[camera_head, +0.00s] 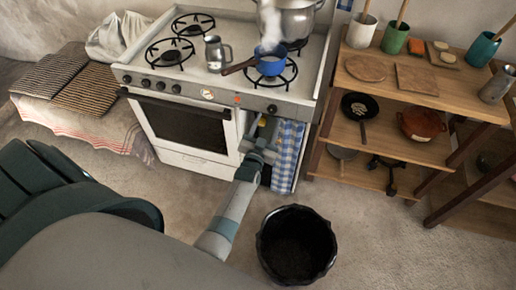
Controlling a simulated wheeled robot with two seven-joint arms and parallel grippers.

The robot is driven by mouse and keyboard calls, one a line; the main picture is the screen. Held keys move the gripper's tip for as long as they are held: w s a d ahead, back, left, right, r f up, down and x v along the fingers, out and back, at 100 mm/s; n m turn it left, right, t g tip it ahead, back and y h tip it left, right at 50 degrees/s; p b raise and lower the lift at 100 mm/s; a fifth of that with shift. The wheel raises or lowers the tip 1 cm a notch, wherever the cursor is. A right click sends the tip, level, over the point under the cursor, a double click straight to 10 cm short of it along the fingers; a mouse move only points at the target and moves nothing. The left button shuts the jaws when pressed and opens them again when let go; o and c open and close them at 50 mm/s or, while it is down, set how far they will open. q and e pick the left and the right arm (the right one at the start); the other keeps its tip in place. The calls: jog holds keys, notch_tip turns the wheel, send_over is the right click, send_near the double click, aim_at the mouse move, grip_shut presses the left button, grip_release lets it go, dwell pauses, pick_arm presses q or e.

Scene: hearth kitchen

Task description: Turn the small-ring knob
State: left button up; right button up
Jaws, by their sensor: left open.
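The white stove (185,150) stands at the back with several dark knobs (160,86) along the left part of its front panel. A single dark knob (272,108) sits near the panel's right end. Which knob belongs to the small ring I cannot tell by marking. My left gripper (264,124) is open at the stove's front, just below and left of that right-end knob. It appears close to the panel, but I cannot tell whether it touches. My right gripper is not in view.
A blue saucepan (270,62), a steaming pot (293,20) and a metal jug (214,53) stand on the hob. A checked towel (290,150) hangs by my gripper. A black bin (296,247) stands on the floor; wooden shelves (400,135) are at right.

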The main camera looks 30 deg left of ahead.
pick_arm(q)
jog(key=b+v, duration=0.2)
jog(key=v, duration=1)
jog(key=shift+s+d, duration=0.1)
jog(key=shift+s, duration=0.05)
